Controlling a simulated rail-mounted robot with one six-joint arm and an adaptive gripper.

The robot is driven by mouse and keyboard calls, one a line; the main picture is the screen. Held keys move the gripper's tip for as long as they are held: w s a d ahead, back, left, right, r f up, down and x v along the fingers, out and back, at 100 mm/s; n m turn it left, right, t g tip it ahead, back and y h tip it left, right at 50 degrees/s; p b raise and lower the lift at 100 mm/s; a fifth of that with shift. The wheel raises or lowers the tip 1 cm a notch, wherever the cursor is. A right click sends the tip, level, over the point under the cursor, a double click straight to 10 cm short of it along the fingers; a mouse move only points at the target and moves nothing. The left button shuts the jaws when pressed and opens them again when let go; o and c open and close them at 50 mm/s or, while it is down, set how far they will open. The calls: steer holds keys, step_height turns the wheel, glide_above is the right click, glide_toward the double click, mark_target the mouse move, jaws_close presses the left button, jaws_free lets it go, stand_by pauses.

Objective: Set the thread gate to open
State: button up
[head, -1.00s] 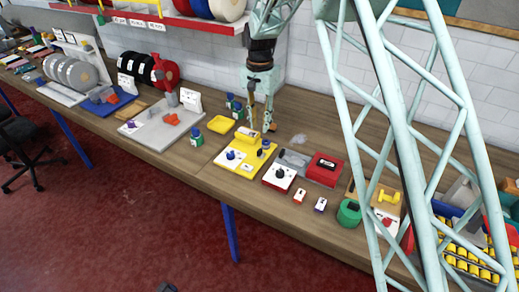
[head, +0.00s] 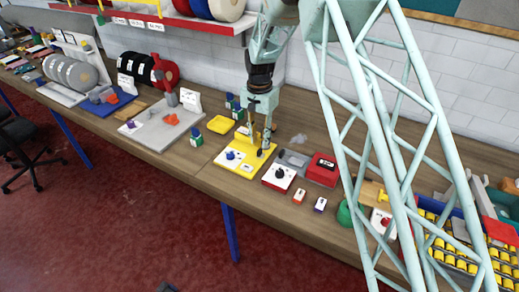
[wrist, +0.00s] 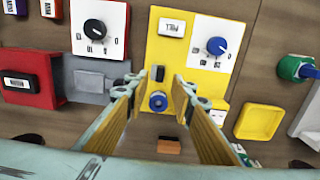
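A yellow panel (head: 224,158) lies on the bench. No readable label tells me which part is the thread gate. My gripper (wrist: 157,86) is open, its two fingers on either side of the black piece and blue knob. In the head view my gripper (head: 261,142) is low over the panel's back right part; any contact is unclear.
A white plate with a black dial (head: 279,176) and a red-and-grey box (head: 322,168) stand to the right. Two small tags (head: 299,196) lie in front.

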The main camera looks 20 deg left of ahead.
mark_target(259, 150)
steer(key=shift+f, duration=2.9)
steer(key=shift+c, duration=0.7)
jaws_close()
